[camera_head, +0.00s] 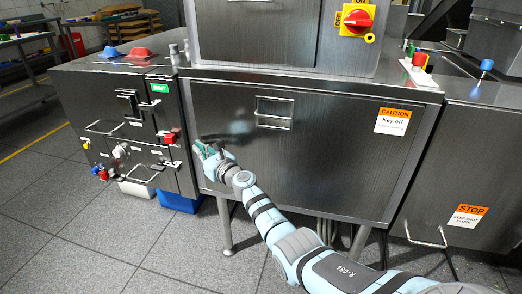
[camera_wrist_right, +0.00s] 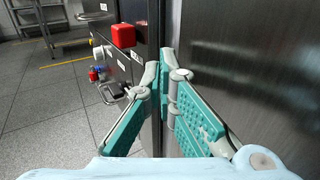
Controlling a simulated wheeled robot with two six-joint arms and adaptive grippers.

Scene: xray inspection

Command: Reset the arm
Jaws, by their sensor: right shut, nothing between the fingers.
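My right arm reaches in from the lower right in the head view. Its right gripper (camera_head: 207,150) is in front of the steel cabinet, near the left edge of the large front panel (camera_head: 300,150). In the right wrist view the teal fingers of the gripper (camera_wrist_right: 167,72) come together at the tips, shut with nothing between them. A red block-shaped control (camera_wrist_right: 123,36) shows beyond them to the left; it also shows on the left control box in the head view (camera_head: 171,137). My left gripper is not in view.
The left control box (camera_head: 110,120) carries handles and coloured knobs. A red and yellow rotary switch (camera_head: 357,20) is above the panel. A blue bin (camera_head: 180,202) sits under the cabinet. The grey tiled floor (camera_head: 80,225) is open at front left.

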